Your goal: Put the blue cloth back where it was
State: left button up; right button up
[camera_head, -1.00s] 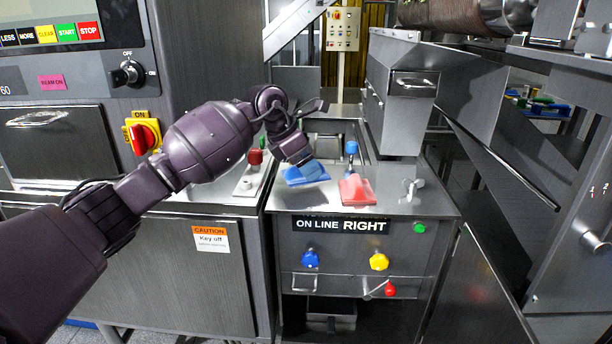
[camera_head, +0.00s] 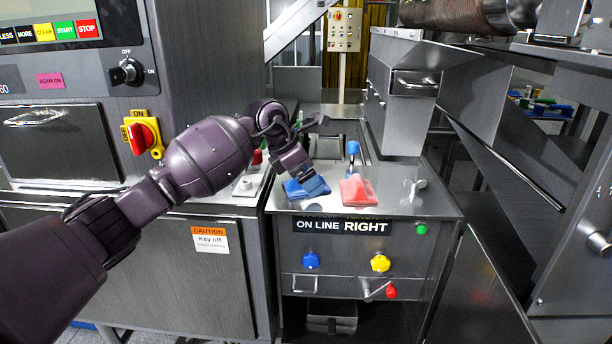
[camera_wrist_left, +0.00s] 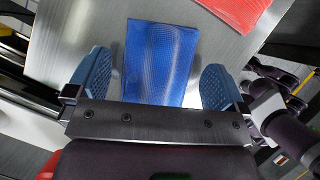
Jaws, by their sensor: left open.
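The blue cloth (camera_head: 312,186) lies on the metal top of the machine marked ON LINE RIGHT, just under my left gripper (camera_head: 298,190). In the left wrist view the blue cloth (camera_wrist_left: 158,58) lies between the two open fingers of my left gripper (camera_wrist_left: 157,85), with a gap on both sides. The near end of the cloth is hidden by the gripper's body. My right gripper is not in view.
A red cloth (camera_head: 357,191) lies just right of the blue one. A blue-topped lever (camera_head: 353,150) stands behind them, and a small metal handle (camera_head: 414,188) is at the right. A red-knobbed control (camera_head: 257,157) is left of the gripper.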

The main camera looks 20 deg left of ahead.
pick_arm(q)
jog(key=p+v, duration=0.1)
jog(key=v, duration=0.2)
jog(key=p+v, duration=0.1)
jog(key=v, duration=0.2)
jog(key=shift+r+p, duration=0.35)
jog(key=shift+r, duration=0.15)
jog(key=p+v, duration=0.2)
jog(key=v, duration=0.3)
jog(key=shift+s+a, duration=0.15)
jog(key=shift+s, duration=0.05)
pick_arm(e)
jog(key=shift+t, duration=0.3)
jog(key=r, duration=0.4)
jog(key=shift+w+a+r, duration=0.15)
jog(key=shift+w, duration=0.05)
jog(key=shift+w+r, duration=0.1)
